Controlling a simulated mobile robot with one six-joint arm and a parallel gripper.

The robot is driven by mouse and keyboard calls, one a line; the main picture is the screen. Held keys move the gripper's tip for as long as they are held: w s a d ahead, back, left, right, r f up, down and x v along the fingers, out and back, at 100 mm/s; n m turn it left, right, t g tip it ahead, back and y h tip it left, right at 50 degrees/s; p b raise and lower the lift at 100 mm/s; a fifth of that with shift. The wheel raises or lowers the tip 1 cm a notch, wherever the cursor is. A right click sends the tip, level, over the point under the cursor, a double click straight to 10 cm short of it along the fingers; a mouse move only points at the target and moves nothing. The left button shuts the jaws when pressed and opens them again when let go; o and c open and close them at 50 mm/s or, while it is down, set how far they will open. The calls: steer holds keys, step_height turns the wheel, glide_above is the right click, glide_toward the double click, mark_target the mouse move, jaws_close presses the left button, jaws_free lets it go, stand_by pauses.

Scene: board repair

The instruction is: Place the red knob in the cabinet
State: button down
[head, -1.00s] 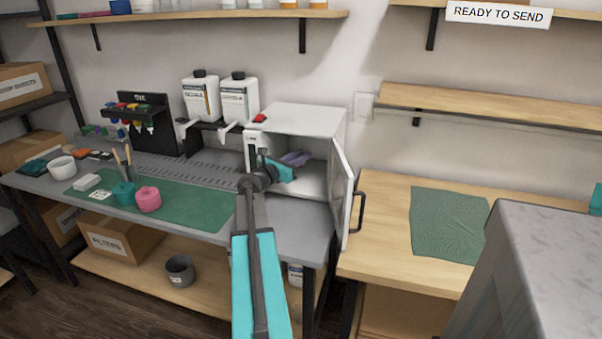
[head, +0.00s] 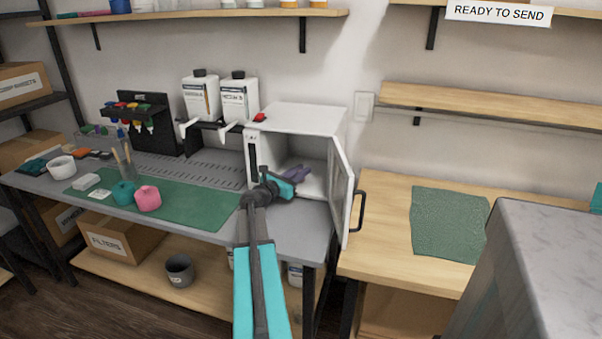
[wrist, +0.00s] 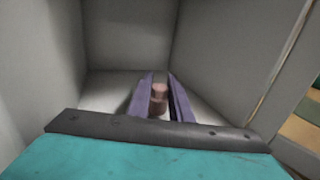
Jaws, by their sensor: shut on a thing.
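The white cabinet (head: 310,119) stands on the right end of the grey workbench with its door (head: 341,190) swung open to the right. My gripper (head: 297,173) reaches through the opening in the head view. In the wrist view my gripper (wrist: 159,92) has its purple fingers around a small dull reddish knob (wrist: 158,97), inside the cabinet and close above its floor (wrist: 108,88). I cannot tell if the knob touches the floor. In the head view the knob is hidden by the gripper.
The cabinet's side walls (wrist: 215,50) are close around the gripper. A small red piece (head: 260,117) is at the cabinet's top front left corner. White bottles (head: 239,98) stand left of it. A pink roll (head: 148,198) and a teal roll (head: 123,192) lie on the green mat (head: 195,212).

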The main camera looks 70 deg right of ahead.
steer(key=shift+d+f, duration=0.15)
steer(key=shift+f, duration=0.15)
steer(key=c, duration=1.6)
jaws_free()
steer(key=shift+r, duration=0.2)
steer(key=v, duration=1.2)
